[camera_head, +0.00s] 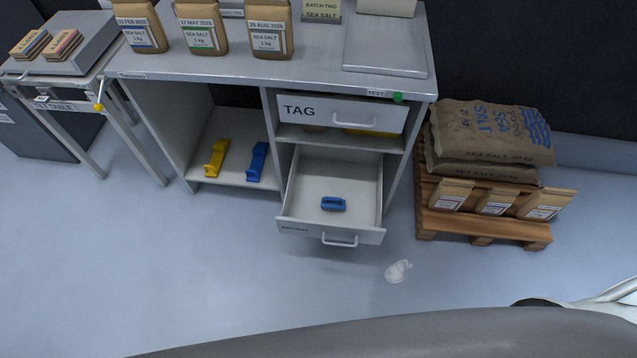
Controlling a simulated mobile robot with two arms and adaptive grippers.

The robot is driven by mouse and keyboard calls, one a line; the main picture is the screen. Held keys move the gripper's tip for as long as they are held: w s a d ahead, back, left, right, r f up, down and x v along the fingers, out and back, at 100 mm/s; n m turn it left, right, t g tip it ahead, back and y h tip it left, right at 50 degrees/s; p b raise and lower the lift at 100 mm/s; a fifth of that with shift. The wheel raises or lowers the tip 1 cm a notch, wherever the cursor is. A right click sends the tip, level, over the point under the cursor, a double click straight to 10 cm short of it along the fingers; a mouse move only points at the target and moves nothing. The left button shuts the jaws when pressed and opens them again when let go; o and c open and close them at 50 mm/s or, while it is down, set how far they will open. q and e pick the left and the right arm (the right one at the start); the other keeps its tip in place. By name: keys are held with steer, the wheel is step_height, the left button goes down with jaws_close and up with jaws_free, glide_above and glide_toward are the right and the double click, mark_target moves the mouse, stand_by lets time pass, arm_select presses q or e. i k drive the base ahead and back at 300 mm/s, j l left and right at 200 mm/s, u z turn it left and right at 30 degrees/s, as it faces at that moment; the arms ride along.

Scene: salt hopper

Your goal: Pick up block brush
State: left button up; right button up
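A small blue block (333,204), which looks like the block brush, lies in the open lower drawer (311,208) of the grey workbench. It sits near the middle of the drawer floor with clear space around it. The bristles cannot be made out. Neither of my grippers is in view. A white and dark part at the lower right edge looks like part of my own arm, without visible fingers.
Yellow (216,158) and blue (257,161) handled tools stand on the left shelf. A pallet (482,227) with sacks stands right. A white spill (398,271) lies on open floor.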

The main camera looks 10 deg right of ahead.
mark_target(328, 202)
steer(key=k+j+z, duration=0.15)
steer(key=z, duration=0.8)
steer(key=k+j, duration=0.15)
steer(key=k, duration=0.15)
steer(key=k+j, duration=0.1)
steer(key=k, duration=0.15)
